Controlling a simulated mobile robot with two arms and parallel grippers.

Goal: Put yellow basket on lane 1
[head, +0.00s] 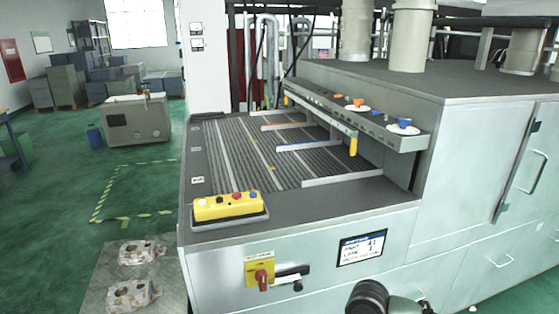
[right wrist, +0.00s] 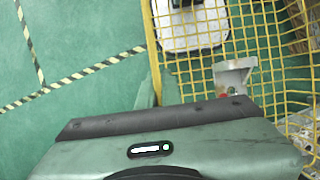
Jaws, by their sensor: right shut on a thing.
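The yellow basket (right wrist: 268,50) is a wire mesh basket on the right of the right wrist view. A grey casting (right wrist: 236,75) shows within its mesh. My right gripper (right wrist: 158,88) is at the basket's left edge and shut on it; the fingertips are mostly hidden behind the gripper body. The basket does not show in the head view. The lanes (head: 250,150) are ribbed strips on top of the grey machine, parted by rails and coloured bars. A display (head: 361,247) on its front appears to read lane 1. My left gripper is not in view.
A yellow button box (head: 227,206) stands on the machine's front left corner. A shelf (head: 350,118) with small coloured items overhangs the lanes at the right. Castings (head: 133,294) lie on a grey mat at the lower left. Green floor is free further left.

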